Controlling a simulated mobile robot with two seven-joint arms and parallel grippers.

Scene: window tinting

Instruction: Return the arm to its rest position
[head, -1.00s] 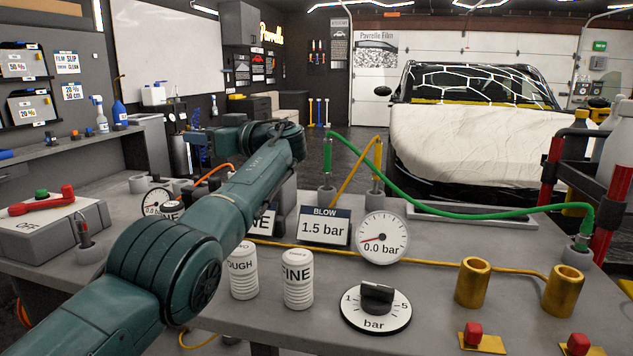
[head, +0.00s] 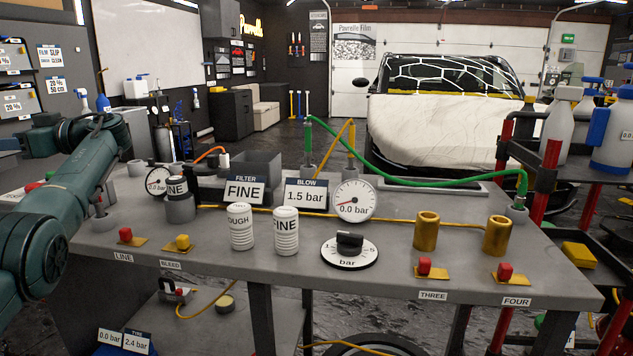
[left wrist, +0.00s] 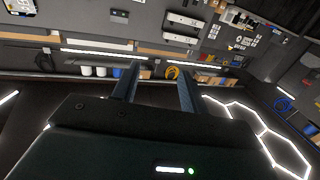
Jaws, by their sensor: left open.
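My left arm (head: 62,205) is dark green and comes in from the lower left in the head view. It bends at the upper left and runs out at the left edge, so its fingers are not clear there. In the left wrist view my left gripper (left wrist: 157,80) has its two fingers apart with nothing between them. Beyond the fingers are a wall with shelves (left wrist: 150,50) and lit strips, well away from the fingertips. My right gripper shows in neither view.
The grey workbench (head: 380,275) holds FINE and ROUGH canisters (head: 286,232), a gauge (head: 354,200), a regulator dial (head: 350,248) and brass cups (head: 427,231). A green hose (head: 420,182) arches at its back. A red-posted cart (head: 545,190) stands right. A covered car (head: 440,130) is behind.

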